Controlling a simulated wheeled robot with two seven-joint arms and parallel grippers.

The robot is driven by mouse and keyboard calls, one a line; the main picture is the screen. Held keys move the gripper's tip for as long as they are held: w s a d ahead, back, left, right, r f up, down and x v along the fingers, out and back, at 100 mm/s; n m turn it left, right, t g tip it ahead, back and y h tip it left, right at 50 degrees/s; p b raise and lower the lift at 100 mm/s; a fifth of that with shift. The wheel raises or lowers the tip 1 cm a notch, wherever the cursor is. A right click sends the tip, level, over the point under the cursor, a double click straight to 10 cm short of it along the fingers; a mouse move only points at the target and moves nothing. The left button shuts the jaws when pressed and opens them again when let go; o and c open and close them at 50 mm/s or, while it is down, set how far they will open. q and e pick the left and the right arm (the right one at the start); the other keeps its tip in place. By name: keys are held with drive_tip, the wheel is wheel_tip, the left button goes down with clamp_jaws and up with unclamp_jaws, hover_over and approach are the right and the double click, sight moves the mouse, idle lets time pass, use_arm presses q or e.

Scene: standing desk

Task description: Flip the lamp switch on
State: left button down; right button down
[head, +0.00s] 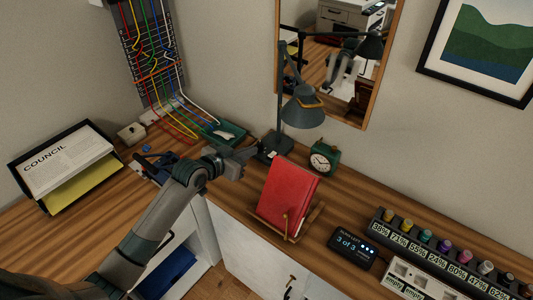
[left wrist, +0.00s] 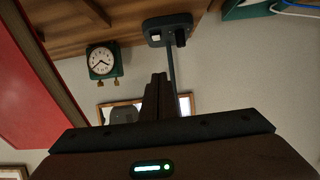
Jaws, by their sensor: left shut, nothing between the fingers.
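The dark desk lamp (head: 302,112) stands at the back of the desk, with a grey shade, a thin upright pole and a dark base (head: 275,146). No glow shows from the shade. In the left wrist view the lamp base (left wrist: 157,25) appears at the top, with a small pale patch that may be the switch; its position cannot be told. My left gripper (head: 252,153) is shut and empty, just left of the lamp base in the head view. Its closed fingers (left wrist: 156,97) point toward the base in the left wrist view, apparently apart from it. My right gripper is not visible.
A red book (head: 288,193) on a wooden stand is right of my left gripper. A green clock (head: 323,157) is right of the lamp. A green tray (head: 222,134) lies behind the gripper. A mirror (head: 368,100) hangs behind.

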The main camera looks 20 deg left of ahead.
use_arm(q)
drive_tip(key=p, duration=0.3)
hover_over(270, 155)
drive_tip(key=s, duration=0.2)
drive_tip(key=f, duration=0.4)
drive_tip(key=shift+w+a, duration=0.2)
drive_tip(key=shift+a, duration=0.1)
drive_tip(key=shift+s+a+f, duration=0.1)
drive_tip(key=shift+s+f, duration=0.05)
drive_tip(key=shift+f, duration=0.45)
drive_tip(key=shift+s+f, duration=0.1)
drive_tip(key=shift+f, duration=0.45)
drive_tip(key=shift+s+f, duration=0.15)
drive_tip(key=shift+f, duration=0.7)
drive_tip(key=b, duration=0.1)
drive_tip(key=f+b, duration=0.1)
drive_tip(key=b, duration=0.1)
drive_tip(key=shift+s+a+f+t, duration=0.15)
drive_tip(key=shift+f+t, duration=0.1)
drive_tip(key=shift+t, duration=0.15)
drive_tip(key=shift+r, duration=0.4)
drive_tip(key=shift+p, duration=0.3)
drive_tip(key=shift+r, duration=0.1)
